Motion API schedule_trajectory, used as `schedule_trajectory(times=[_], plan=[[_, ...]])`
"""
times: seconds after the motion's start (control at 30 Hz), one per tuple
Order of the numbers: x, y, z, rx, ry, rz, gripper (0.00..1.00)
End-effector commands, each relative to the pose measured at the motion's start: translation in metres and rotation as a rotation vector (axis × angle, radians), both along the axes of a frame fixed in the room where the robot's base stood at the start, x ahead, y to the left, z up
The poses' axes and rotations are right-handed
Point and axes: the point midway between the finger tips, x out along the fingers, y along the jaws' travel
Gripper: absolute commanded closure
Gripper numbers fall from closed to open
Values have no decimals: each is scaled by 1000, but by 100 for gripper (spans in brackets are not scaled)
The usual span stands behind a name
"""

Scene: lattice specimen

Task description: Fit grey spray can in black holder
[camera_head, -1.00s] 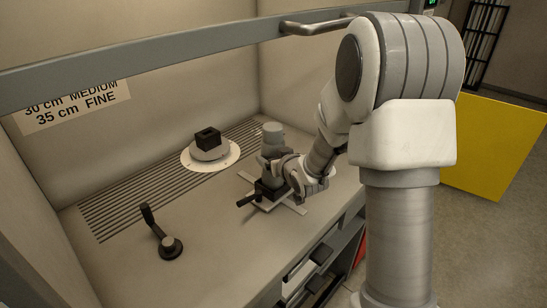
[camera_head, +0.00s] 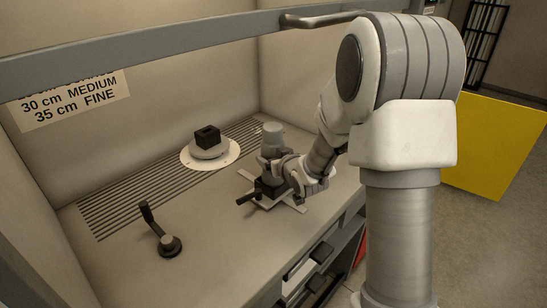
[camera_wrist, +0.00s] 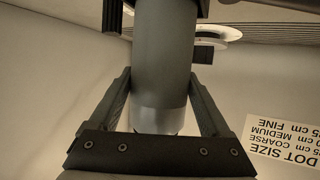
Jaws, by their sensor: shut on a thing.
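The grey spray can (camera_head: 272,130) stands upright on the right of the bench. My gripper (camera_head: 272,158) is shut around it. In the wrist view the can (camera_wrist: 163,60) fills the middle between the fingers of my gripper (camera_wrist: 160,25); a paler band shows at its near end. The can's lower end is hidden behind my gripper in the head view. I cannot tell if it touches what is below.
Below the can is a light cross-shaped fixture (camera_head: 293,206) with a black block and handle (camera_head: 246,200). A white disc (camera_head: 232,154) lies under the holder's base. A black crank lever (camera_head: 158,230) stands front left. A blue-grey rail (camera_head: 180,58) crosses above.

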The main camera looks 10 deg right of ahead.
Motion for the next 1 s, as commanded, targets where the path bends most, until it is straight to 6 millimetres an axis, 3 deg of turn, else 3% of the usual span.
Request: schedule_trajectory(times=[1.0], plan=[[0, 0, -12, 0, -1, 0, 76]])
